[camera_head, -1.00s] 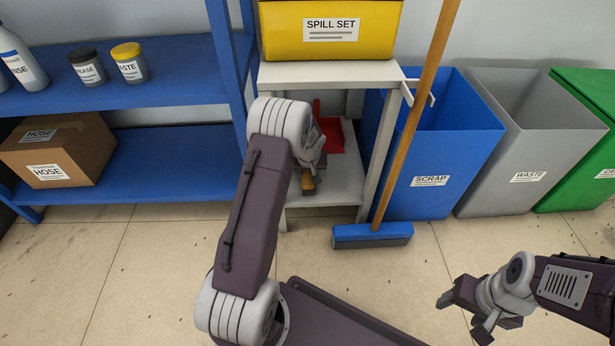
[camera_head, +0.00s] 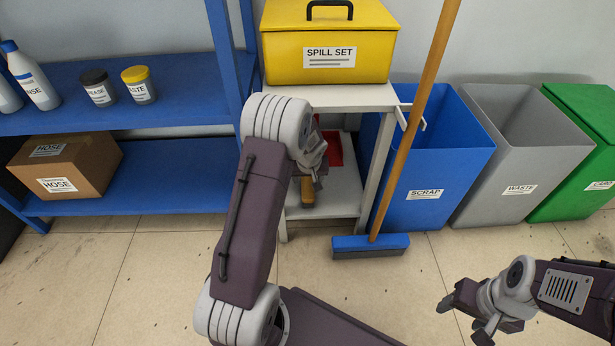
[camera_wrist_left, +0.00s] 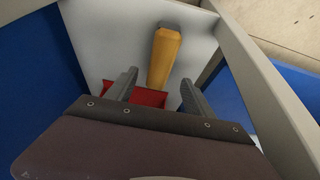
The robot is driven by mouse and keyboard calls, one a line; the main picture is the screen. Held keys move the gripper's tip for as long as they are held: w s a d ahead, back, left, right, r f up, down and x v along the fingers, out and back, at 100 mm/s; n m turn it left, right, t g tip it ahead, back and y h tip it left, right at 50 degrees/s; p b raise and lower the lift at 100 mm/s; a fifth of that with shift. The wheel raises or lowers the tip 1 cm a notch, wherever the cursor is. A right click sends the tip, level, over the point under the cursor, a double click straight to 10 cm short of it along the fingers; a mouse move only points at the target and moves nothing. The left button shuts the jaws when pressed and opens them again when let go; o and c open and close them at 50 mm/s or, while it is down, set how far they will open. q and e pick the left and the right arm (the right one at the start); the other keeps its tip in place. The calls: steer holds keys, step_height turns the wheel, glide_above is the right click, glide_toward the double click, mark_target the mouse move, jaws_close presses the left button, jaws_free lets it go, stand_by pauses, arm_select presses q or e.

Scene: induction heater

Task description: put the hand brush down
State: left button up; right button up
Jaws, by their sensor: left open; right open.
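The hand brush shows its orange-yellow handle (camera_wrist_left: 164,55) in the left wrist view, lying on the lower shelf of the grey stand (camera_wrist_left: 199,40). The handle also shows in the head view (camera_head: 307,190), just below my left wrist. Its far part is hidden by my gripper. My left gripper (camera_wrist_left: 158,82) is open, with one finger on each side of the handle and gaps visible beside it. A red dustpan (camera_head: 334,150) is behind it on the same shelf. My right gripper (camera_head: 462,318) is open and empty over the floor at the lower right.
A yellow spill set box (camera_head: 372,58) stands on top of the stand. A broom (camera_head: 370,245) leans at the stand's right side, before the blue scrap bin (camera_head: 460,165). Blue shelving (camera_head: 185,165) is to the left. The floor in front is clear.

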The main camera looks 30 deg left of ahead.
arm_select(q)
steer(key=s+d+r+m+g+h, duration=0.1)
steer(key=s+d+r+m, duration=0.1)
steer(key=s, duration=0.5)
steer(key=s+d+r+m+g+p, duration=0.1)
steer(key=s+d+r+m, duration=0.1)
steer(key=s+d+r, duration=0.2)
steer(key=s+d+r+m+h, duration=0.1)
steer(key=s+d+r+m, duration=0.1)
steer(key=s+d, duration=0.6)
steer(key=s+r, duration=0.1)
steer(key=s, duration=0.3)
steer(key=shift+g+h, duration=0.3)
steer(key=shift+g, duration=0.1)
arm_select(e)
step_height(320, 180, up, 2)
steer(key=shift+r, duration=0.2)
arm_select(q)
steer(key=shift+r+p, duration=0.15)
steer(key=shift+p, duration=0.15)
arm_select(e)
steer(key=shift+r, duration=0.1)
step_height(320, 180, up, 54)
steer(key=p, duration=5.4)
steer(key=shift+o, duration=0.5)
steer(key=shift+f+b, duration=0.35)
arm_select(q)
step_height(320, 180, up, 53)
steer(key=shift+r, duration=0.1)
